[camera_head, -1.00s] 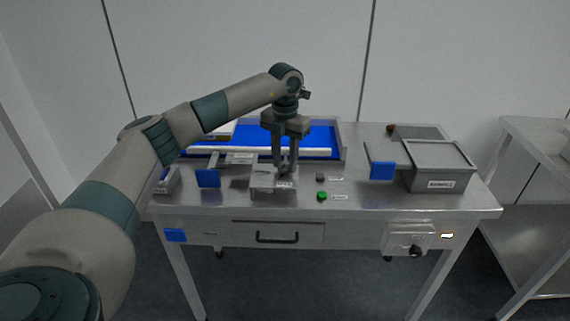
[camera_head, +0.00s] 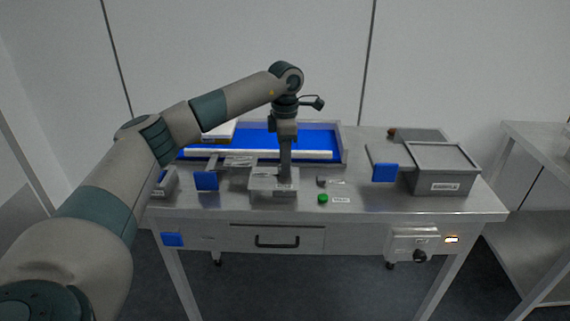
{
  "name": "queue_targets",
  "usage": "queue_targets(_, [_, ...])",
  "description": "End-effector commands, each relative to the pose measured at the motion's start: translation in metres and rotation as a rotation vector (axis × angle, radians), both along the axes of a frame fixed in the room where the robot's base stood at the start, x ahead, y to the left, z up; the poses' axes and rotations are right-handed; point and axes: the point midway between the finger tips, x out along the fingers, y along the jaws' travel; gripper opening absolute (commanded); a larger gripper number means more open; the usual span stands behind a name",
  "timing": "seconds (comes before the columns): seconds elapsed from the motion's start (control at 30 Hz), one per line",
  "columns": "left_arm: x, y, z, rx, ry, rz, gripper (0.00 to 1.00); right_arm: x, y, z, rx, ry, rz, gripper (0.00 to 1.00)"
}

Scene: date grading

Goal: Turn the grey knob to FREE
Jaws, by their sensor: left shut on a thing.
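My left gripper (camera_head: 285,175) points straight down, seen edge-on, with its fingertips at the top of a low metal box (camera_head: 262,187) near the front middle of the bench. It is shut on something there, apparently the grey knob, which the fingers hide. The knob's pointer cannot be seen, and the labels on the box are too small to read, so its setting cannot be told. My right gripper is not in view.
A green button (camera_head: 323,198) and a small grey piece (camera_head: 321,181) sit just right of the box. A blue-floored tray (camera_head: 318,142) lies behind. A grey bin (camera_head: 440,181) stands right. A black knob (camera_head: 419,256) is on the bench front.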

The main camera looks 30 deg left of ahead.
Motion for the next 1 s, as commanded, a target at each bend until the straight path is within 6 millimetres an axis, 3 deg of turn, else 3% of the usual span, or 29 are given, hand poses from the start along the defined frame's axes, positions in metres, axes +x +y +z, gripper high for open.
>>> queue_targets(0.27, [0.001, 0.000, 0.001, -0.001, -0.005, -0.125, 0.10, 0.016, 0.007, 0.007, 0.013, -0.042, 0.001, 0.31])
queue_targets(0.77, [0.001, 0.000, 0.002, -0.001, -0.006, -0.155, 0.10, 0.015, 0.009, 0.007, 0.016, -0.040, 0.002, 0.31])
queue_targets(0.8, [0.001, 0.000, 0.002, -0.001, -0.006, -0.155, 0.35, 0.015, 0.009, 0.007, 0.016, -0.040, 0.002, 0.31])
queue_targets(0.87, [0.001, 0.000, 0.002, 0.000, -0.005, -0.155, 0.49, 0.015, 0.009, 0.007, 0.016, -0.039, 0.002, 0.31])
queue_targets(1.0, [0.001, 0.000, 0.001, 0.000, -0.003, -0.154, 0.51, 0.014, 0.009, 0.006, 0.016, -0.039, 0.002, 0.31])
